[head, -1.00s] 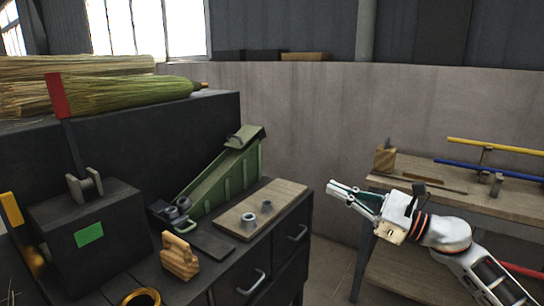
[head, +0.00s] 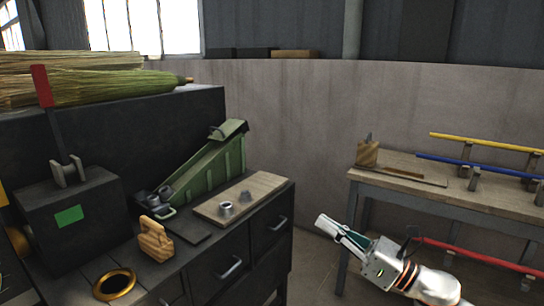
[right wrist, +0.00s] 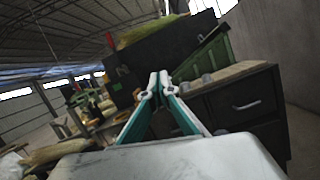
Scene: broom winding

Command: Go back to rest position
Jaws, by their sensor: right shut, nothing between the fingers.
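My right gripper (head: 338,230) is shut and empty, in the head view's lower right, in the gap between the dark cabinet (head: 262,245) and the wooden table (head: 440,194). It touches neither. In the right wrist view its fingertips (right wrist: 158,78) are together, pointing toward the cabinet, with nothing between them. My left gripper does not show in either view.
On the cabinet stand a green ramp-shaped device (head: 205,170), a wooden board (head: 265,190) with metal rings, a wooden block (head: 154,240) and a black box (head: 70,220) with a red-handled lever. Yellow (head: 480,142), blue (head: 460,164) and red (head: 470,250) poles lie on the table's racks.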

